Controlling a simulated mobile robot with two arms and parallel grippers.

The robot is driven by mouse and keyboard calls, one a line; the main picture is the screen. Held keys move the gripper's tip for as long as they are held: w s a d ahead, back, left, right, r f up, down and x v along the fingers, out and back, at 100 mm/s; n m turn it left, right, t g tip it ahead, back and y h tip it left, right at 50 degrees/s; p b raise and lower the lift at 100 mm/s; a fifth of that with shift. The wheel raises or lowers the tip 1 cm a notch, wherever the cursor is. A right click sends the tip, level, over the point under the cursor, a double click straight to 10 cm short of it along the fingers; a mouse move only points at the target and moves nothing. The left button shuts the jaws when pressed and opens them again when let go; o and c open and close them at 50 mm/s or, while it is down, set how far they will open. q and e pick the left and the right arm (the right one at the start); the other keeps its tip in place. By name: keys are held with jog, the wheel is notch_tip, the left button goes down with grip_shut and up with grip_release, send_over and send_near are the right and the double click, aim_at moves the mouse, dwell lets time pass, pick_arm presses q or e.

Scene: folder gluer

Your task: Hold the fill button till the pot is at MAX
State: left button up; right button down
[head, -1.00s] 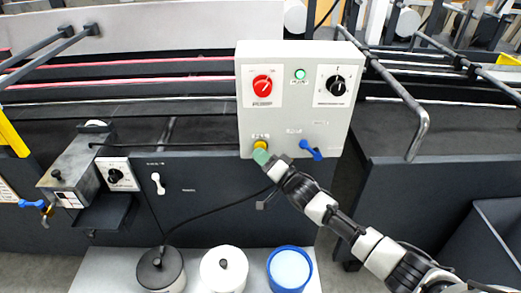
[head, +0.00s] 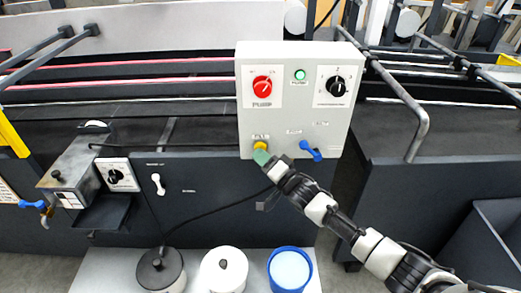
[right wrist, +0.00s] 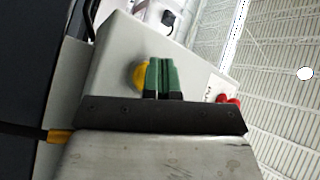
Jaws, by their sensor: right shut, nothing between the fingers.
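A yellow fill button (head: 259,146) sits at the lower left of the grey control box (head: 296,115). My right gripper (head: 261,157) is shut and empty, with its green fingertips at the button, partly covering it. In the right wrist view the shut green fingers (right wrist: 160,76) overlap the yellow button (right wrist: 139,76); whether it is pressed in cannot be told. A metal glue pot (head: 82,167) is mounted at the left of the machine. Its level and any MAX mark are too small to read. My left gripper is not in view.
The box also carries a red pump knob (head: 262,86), a green lamp (head: 300,75), a black dial (head: 337,86) and a blue lever (head: 311,150). Two lidded pots and an open blue tub (head: 290,251) stand on a pale shelf below.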

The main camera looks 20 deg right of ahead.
jog(key=shift+s, duration=0.1)
jog(key=shift+s+a+p, duration=0.25)
jog(key=shift+s+p, duration=0.45)
jog(key=shift+s, duration=0.05)
jog(key=s+p, duration=0.1)
jog(key=s, duration=0.1)
jog(key=s+a+p, duration=0.1)
jog(key=s+p, duration=0.1)
jog(key=shift+s+a, duration=0.2)
jog(key=shift+s, duration=0.2)
